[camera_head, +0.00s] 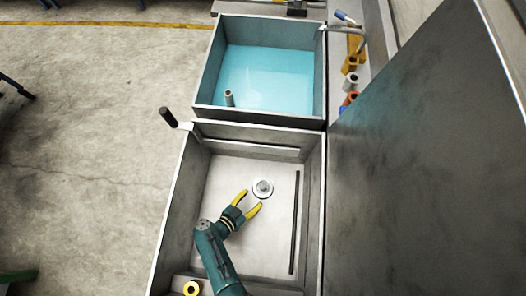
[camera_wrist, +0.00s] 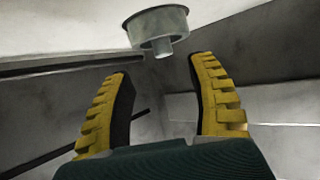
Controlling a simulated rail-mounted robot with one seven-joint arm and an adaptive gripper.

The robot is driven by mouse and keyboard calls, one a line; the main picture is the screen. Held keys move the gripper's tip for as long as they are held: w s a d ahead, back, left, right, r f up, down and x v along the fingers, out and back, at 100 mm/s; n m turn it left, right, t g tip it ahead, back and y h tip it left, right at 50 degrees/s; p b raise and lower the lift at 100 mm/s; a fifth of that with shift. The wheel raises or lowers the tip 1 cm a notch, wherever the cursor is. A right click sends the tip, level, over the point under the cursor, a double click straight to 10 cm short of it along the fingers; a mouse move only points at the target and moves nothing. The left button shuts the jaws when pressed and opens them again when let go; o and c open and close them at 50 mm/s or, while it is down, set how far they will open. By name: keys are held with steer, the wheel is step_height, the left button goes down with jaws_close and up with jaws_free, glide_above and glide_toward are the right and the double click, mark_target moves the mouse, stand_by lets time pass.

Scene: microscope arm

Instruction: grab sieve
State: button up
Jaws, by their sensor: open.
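The sieve (camera_head: 263,188) is a small round grey metal piece with a central knob, on the pale floor of the nearer sink basin (camera_head: 222,185). In the wrist view the sieve (camera_wrist: 150,24) shows as a shallow metal cup with a short knob pointing toward my gripper. My gripper (camera_head: 251,200) has yellow ridged fingers spread apart, just lower left of the sieve in the head view. In the wrist view the sieve lies beyond the fingertips of my gripper (camera_wrist: 163,65), between their lines. Nothing is between the fingers, and I see no contact.
Basin walls surround my gripper, and a dark bar (camera_head: 296,222) runs along the basin's right side. A second basin with blue water (camera_head: 268,78) lies beyond. A large dark panel (camera_head: 430,160) stands at right. A dark-handled lever (camera_head: 168,117) sticks out at the left corner.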

mark_target(261, 189)
steer(key=b+x, duration=0.4)
steer(key=x, duration=0.4)
steer(key=shift+w+d+f, duration=0.1)
steer(key=shift+w+f, duration=0.1)
steer(key=shift+w, duration=0.1)
steer(key=shift+r, duration=0.1)
steer(key=shift+s, duration=0.1)
jaws_close()
